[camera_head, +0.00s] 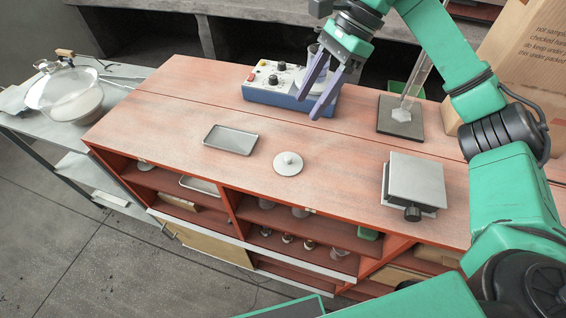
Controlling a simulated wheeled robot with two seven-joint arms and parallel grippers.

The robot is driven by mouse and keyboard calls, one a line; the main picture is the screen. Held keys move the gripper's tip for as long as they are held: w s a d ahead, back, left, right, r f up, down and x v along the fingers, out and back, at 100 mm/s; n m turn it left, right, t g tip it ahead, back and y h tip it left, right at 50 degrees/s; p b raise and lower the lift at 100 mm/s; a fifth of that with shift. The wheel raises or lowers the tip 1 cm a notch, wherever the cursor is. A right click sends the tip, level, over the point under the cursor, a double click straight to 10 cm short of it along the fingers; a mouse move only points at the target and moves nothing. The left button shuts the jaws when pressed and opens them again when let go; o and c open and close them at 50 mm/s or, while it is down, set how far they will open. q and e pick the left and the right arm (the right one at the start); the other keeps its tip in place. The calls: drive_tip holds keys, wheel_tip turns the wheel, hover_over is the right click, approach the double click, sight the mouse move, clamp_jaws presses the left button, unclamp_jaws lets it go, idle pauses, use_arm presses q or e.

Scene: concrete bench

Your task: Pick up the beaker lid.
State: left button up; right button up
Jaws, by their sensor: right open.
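The beaker lid, a pale grey round disc with a small knob (288,164), lies flat with the knob up on the reddish bench top (340,155), near the middle. My right gripper (311,106) has two purple fingers pointing down and is open, with nothing seen between them. It hangs above and behind the lid, in front of the blue instrument, and does not touch the lid. My left gripper is not in view.
A blue instrument with knobs (270,95) stands behind the gripper, partly hidden by it. A grey tray (230,139) lies left of the lid. A metal platform with a black knob (414,182) stands right. A dark stand base (385,118) and cardboard box (525,60) are behind.

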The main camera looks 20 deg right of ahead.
drive_tip(key=d, duration=0.2)
drive_tip(key=p, duration=0.1)
approach(289, 157)
drive_tip(key=shift+h, duration=0.4)
drive_tip(key=x, duration=0.3)
drive_tip(key=p+x, duration=0.1)
drive_tip(key=x, duration=0.1)
drive_tip(key=p+x, duration=0.1)
drive_tip(key=x, duration=0.2)
drive_tip(key=shift+a+f, duration=0.2)
drive_tip(key=shift+a, duration=0.3)
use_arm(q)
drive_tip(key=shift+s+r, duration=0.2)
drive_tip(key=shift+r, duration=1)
use_arm(e)
clamp_jaws()
